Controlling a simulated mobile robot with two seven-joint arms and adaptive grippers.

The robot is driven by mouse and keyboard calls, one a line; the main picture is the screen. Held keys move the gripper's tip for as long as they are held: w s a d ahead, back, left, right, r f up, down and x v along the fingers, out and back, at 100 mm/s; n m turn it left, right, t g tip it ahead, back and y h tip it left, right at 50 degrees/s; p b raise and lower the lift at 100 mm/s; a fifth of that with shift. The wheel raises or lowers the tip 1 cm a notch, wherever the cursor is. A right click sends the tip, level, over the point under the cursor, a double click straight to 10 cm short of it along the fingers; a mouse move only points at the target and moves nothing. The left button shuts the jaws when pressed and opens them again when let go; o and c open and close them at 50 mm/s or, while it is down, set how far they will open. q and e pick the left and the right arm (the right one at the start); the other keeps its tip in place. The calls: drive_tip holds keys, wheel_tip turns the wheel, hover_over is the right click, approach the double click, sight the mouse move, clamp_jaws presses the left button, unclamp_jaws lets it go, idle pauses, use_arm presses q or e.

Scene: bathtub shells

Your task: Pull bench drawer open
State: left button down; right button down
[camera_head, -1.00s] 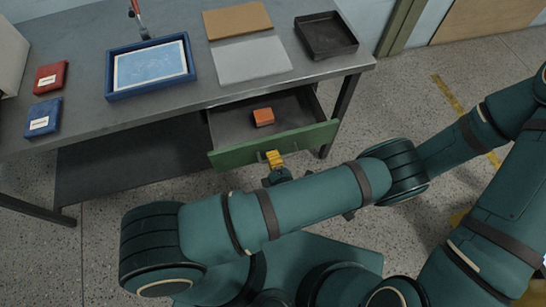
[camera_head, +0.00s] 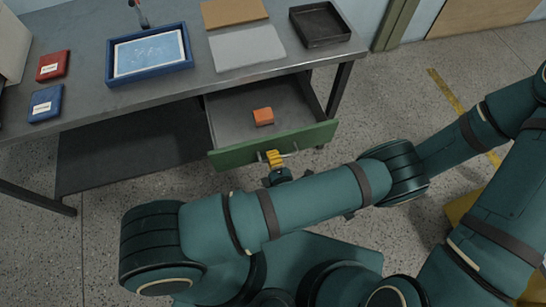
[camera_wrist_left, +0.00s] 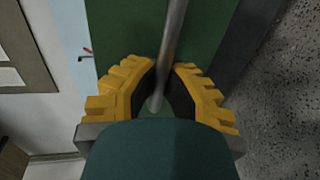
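The bench drawer is partly open below the steel bench top (camera_head: 90,90); its green front (camera_head: 305,137) stands out from the bench. An orange block (camera_head: 263,116) lies inside the drawer. My left gripper (camera_head: 272,157), with yellow fingers, is at the drawer's metal bar handle (camera_head: 292,153). In the left wrist view, the handle (camera_wrist_left: 172,40) runs between the two yellow fingers (camera_wrist_left: 167,72), which are closed around it. The green drawer front (camera_wrist_left: 118,30) shows behind. My right gripper is not in view.
On the bench are a blue-rimmed tray (camera_head: 150,55), a brown board (camera_head: 235,12), a grey sheet (camera_head: 247,47), a black tray (camera_head: 320,27), and red (camera_head: 53,66) and blue boxes (camera_head: 45,103). A bench leg (camera_head: 340,90) stands right of the drawer. Speckled floor (camera_head: 395,110) is clear there.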

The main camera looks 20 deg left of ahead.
use_arm(q)
drive_tip(key=c, duration=1)
unclamp_jaws()
wheel_tip(320, 180, up, 10)
drive_tip(key=shift+r, duration=0.1)
drive_tip(key=shift+a, duration=0.1)
